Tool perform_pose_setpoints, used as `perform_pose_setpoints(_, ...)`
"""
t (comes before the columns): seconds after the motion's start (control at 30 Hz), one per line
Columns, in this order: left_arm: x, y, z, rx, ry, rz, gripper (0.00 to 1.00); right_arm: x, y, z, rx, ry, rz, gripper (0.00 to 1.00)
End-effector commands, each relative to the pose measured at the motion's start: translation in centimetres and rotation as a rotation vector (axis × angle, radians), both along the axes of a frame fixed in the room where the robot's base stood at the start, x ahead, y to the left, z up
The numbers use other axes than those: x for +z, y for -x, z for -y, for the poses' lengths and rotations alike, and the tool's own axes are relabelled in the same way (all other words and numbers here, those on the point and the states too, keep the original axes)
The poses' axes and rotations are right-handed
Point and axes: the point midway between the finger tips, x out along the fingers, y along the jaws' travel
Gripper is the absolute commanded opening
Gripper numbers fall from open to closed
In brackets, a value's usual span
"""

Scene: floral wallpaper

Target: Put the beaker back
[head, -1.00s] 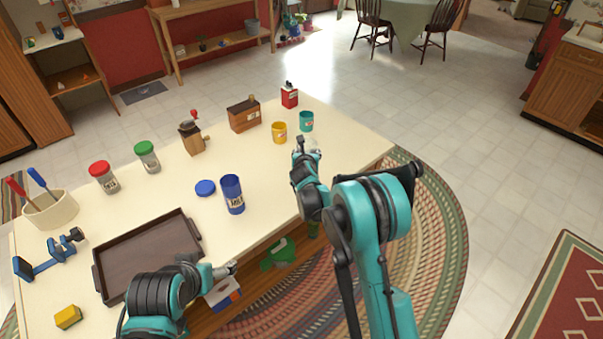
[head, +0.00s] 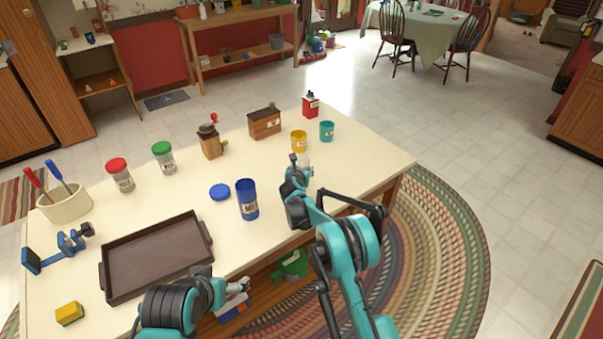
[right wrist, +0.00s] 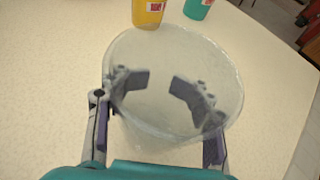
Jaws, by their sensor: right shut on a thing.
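The clear glass beaker (right wrist: 172,50) fills the middle of the right wrist view, seen from above its rim. My right gripper (right wrist: 160,88) is shut on it, with a finger on either side showing at the glass. In the head view my right gripper (head: 300,166) is over the right part of the table, just in front of the yellow cup; the beaker there is small and mostly hidden. My left gripper (head: 240,284) is low at the table's front edge, right of the tray; its fingers are too small to read.
The yellow cup (head: 299,142) and teal cup (head: 327,131) stand behind the beaker. A blue canister (head: 247,200) and blue lid (head: 220,192) are to its left. The brown tray (head: 110,278) lies front left. The table's right corner (head: 395,165) is clear.

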Motion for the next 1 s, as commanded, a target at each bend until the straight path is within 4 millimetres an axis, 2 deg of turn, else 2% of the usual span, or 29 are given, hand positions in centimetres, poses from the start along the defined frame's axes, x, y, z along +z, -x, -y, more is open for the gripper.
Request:
perform_pose_setpoints(0.37,-0.4,0.0,0.0,0.0,0.0,0.0,0.86,-0.6,0.0,0.0,0.0,0.0,0.0,0.07)
perform_pose_setpoints(0.4,-0.4,0.0,0.0,0.0,0.0,0.0,0.86,-0.6,0.0,0.0,0.0,0.0,0.0,0.52)
perform_pose_setpoints(0.5,-0.3,0.0,0.0,0.0,0.0,0.0,0.86,-0.5,0.0,0.0,0.0,0.0,0.0,0.74)
perform_pose_setpoints(0.87,0.0,0.0,0.0,0.0,0.0,0.0,0.86,-0.1,0.0,0.0,0.0,0.0,0.0,0.74)
perform_pose_setpoints(1.0,0.7,0.0,0.0,0.0,0.0,0.0,0.86,0.9,1.6,-0.2,0.001,0.0,0.0,0.74)
